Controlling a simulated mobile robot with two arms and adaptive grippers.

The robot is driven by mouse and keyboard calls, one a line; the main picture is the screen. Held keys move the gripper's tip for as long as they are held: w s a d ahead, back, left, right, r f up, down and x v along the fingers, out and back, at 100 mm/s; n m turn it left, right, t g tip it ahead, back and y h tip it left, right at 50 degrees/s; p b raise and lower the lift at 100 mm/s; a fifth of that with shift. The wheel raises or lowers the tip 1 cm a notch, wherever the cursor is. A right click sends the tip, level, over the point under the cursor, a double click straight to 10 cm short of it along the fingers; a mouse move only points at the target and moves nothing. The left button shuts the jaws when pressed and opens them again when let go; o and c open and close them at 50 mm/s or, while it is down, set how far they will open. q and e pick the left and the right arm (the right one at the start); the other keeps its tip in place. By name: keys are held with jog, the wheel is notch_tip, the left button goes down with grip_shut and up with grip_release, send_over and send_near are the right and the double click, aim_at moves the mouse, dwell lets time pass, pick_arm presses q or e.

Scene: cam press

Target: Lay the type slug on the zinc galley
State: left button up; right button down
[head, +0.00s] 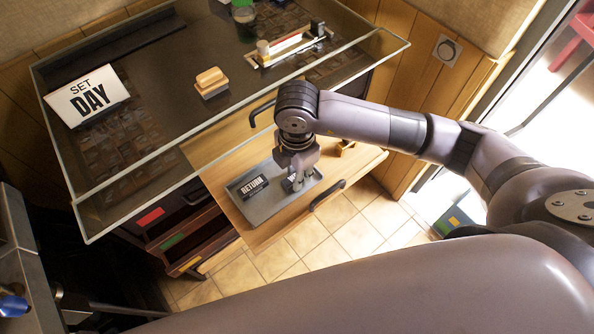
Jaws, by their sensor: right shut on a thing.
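My right gripper (297,184) points down over the galley's right part. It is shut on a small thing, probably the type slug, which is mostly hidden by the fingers. I cannot tell whether that thing touches the galley. A dark plate marked RETURN (252,186) is at the galley's left part. My left gripper is not in view.
The dark glass-edged table (165,105) carries a SET DAY card (88,96), a wooden-topped block (211,82) and a rail with a red strip (290,44). A dark handle (327,195) is on the shelf's front edge. A small wooden piece (345,147) lies right of the gripper.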

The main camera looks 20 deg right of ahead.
jog(key=shift+f, duration=0.2)
jog(key=shift+f, duration=0.2)
jog(key=c, duration=1.4)
grip_release()
jog(key=shift+r, duration=0.5)
notch_tip(320, 180, up, 11)
jog(key=shift+r+b, duration=0.2)
jog(key=shift+b, duration=0.45)
